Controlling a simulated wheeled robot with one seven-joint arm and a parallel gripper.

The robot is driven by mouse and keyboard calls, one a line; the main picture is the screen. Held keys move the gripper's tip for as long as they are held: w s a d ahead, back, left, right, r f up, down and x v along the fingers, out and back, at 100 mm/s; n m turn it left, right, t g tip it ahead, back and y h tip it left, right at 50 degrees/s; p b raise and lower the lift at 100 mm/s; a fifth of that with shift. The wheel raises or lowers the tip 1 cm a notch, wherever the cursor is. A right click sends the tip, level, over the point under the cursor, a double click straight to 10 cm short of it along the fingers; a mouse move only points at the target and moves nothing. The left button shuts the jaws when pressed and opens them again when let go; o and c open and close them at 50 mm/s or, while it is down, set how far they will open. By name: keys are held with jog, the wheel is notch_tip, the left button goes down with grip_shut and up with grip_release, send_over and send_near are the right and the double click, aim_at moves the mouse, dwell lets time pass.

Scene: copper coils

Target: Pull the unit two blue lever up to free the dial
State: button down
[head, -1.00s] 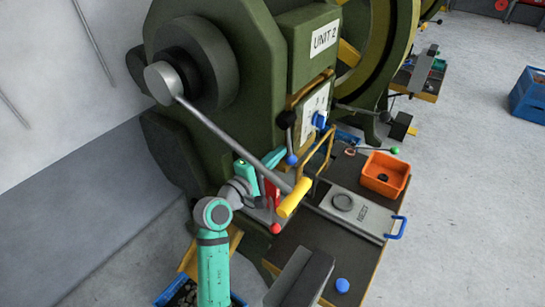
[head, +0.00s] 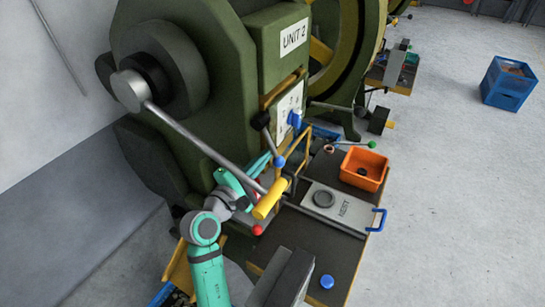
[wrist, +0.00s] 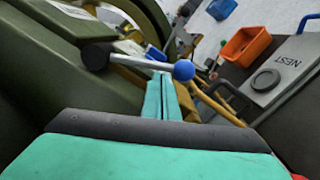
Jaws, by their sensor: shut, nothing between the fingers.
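The blue lever on unit two is a thin grey rod running from a black pivot to a blue ball (head: 278,161). It hangs downward, with the ball low, beside the white panel with the blue dial (head: 295,119). In the wrist view the blue ball (wrist: 183,70) is at the end of its rod. My gripper (head: 265,160) is just left of the ball in the head view. In the wrist view its teal fingers (wrist: 162,80) are together and empty, their tips right by the rod near the ball. I cannot tell whether they touch it.
A long crank with a yellow handle (head: 270,199) crosses in front of my arm. A red ball (head: 257,230) is below. A yellow guard rail, the nest plate (head: 333,207) and an orange bin (head: 364,168) are to the right. A blue button (head: 327,281) is on the bench.

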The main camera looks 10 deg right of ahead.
jog(key=shift+s+d+r+n, duration=0.4)
jog(key=shift+s+d, duration=0.3)
jog(key=shift+d, duration=0.15)
jog(key=shift+a, duration=0.1)
